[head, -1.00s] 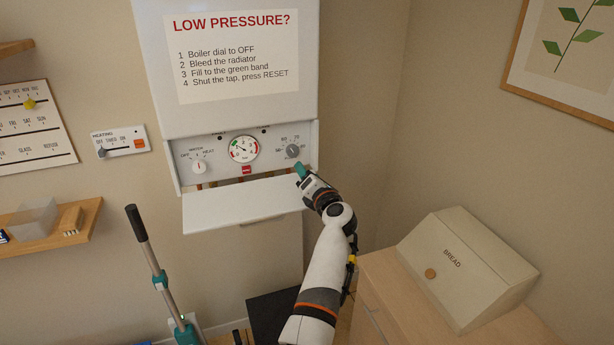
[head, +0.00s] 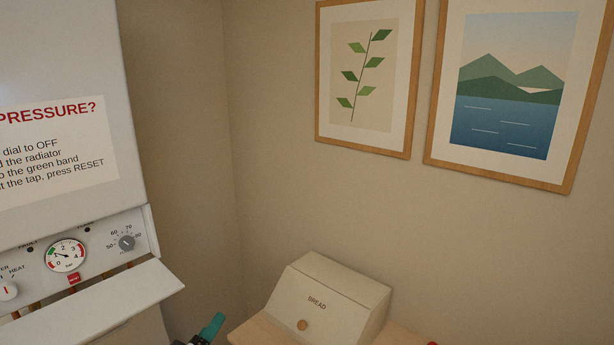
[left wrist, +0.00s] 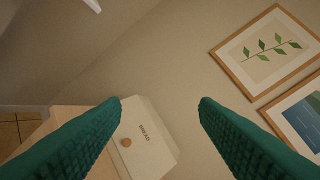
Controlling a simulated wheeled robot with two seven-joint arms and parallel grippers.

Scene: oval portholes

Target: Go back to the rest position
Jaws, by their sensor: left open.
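My left gripper (head: 212,328) shows only by a teal fingertip and a bit of dark body at the bottom edge of the head view, just left of the bread bin. In the left wrist view its two teal fingers (left wrist: 160,102) are spread wide with nothing between them. It is clear of the white boiler (head: 60,190), which is cut off at the left of the head view. The boiler's panel has a pressure gauge (head: 65,256), a grey temperature knob (head: 127,243) and a red button (head: 73,279). My right gripper is not in view.
A cream bread bin (head: 335,300) stands on a wooden cabinet (head: 258,333) at bottom centre. The boiler's white flap (head: 90,305) juts out below its panel. Two framed pictures, a plant (head: 365,75) and a lake (head: 510,95), hang on the wall. A small red thing (head: 432,343) shows at the bottom edge.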

